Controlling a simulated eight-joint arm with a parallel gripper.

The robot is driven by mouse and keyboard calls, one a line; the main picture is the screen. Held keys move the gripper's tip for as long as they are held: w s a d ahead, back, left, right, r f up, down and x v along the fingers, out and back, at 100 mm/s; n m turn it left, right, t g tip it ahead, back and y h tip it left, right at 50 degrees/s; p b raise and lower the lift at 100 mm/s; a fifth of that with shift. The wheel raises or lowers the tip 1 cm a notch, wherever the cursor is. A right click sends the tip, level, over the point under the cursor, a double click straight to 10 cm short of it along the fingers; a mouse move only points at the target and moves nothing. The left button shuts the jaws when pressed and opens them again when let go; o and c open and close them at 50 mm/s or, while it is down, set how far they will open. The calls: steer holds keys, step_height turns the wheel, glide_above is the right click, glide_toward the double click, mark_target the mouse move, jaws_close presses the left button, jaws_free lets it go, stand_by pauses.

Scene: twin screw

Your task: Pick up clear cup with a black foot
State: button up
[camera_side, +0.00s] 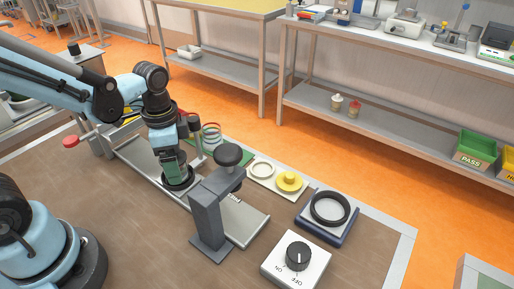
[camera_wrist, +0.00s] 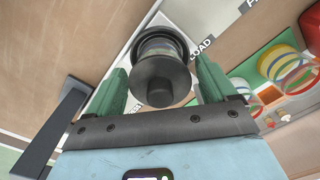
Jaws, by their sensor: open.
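In the wrist view, a dark round piece (camera_wrist: 160,82) with a paler glassy rim above it lies between my fingers; it looks like the clear cup with its black foot facing the camera. It is over a pale plate marked LOAD. My gripper (camera_wrist: 162,68) is open, with a green finger on each side and small gaps visible. In the side view, my gripper (camera_side: 173,168) points down at the dark round base (camera_side: 178,183) on the metal rail plate. The cup's clear wall is mostly hidden there.
A grey press stand (camera_side: 208,220) with a black knob rises just right of my gripper. Colored rings (camera_side: 212,136) stand behind it. A yellow disc (camera_side: 289,181), a blue stand with a black ring (camera_side: 330,209) and a switch box (camera_side: 297,262) are farther right.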

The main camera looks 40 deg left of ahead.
steer(key=shift+f, duration=0.55)
steer(key=c, duration=1)
steer(key=shift+r, duration=0.1)
